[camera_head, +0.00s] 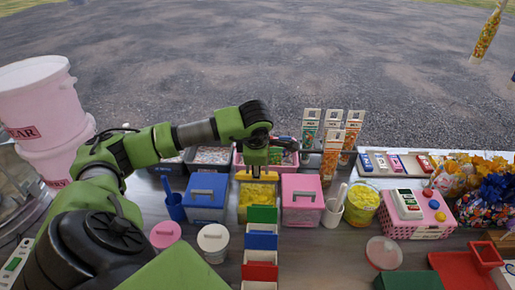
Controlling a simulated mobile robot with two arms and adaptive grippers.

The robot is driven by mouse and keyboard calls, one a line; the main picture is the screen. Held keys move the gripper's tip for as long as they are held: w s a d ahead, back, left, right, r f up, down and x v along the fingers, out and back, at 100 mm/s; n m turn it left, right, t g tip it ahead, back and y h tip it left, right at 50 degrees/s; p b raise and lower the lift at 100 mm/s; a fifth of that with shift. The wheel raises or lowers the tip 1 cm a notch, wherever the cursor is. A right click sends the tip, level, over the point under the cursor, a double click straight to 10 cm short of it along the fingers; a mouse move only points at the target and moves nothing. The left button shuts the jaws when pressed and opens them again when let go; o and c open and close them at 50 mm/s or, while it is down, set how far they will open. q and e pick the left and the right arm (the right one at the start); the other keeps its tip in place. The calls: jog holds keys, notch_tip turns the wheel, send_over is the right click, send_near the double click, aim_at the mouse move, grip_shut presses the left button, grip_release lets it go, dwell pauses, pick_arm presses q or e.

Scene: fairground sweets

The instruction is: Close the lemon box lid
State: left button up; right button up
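The lemon box is the yellow box (243,204) in the middle of the row, between a blue box and a pink box. Yellow contents show through its top or front. My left arm reaches in from the left and its wrist hangs over the back of this box, hiding part of it. A lid position is hard to make out; a yellow edge shows at the back under the wrist. My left gripper (287,144) appears small and dark beyond the wrist, above the pink tray; its fingers are not clear. My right gripper is out of view.
The blue box (205,212) and pink box (302,213) stand close on either side, with handled lids on. Tall cartons (331,152) rise behind right. Pink buckets (40,105) stand at left.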

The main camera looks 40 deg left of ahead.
pick_arm(q)
jog(key=shift+s+d+f+b, duration=0.35)
jog(key=shift+s+d+f, duration=0.1)
jog(key=shift+s, duration=0.15)
jog(key=f+b, duration=0.1)
jog(key=s+d+f+b, duration=0.1)
jog(key=shift+s+d+f+b, duration=0.1)
jog(key=shift+s+f+b, duration=0.1)
jog(key=shift+b, duration=0.15)
jog(key=f+b, duration=0.1)
jog(key=s+d+f+b, duration=0.1)
jog(key=f+b, duration=0.1)
jog(key=shift+s+d+b, duration=0.2)
jog(key=shift+s+b, duration=0.1)
jog(key=shift+b, duration=0.1)
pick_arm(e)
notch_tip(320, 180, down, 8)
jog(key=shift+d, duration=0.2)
pick_arm(q)
jog(key=o, duration=0.5)
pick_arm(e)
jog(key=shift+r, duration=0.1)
pick_arm(q)
notch_tip(320, 180, up, 13)
jog(key=p, duration=0.7)
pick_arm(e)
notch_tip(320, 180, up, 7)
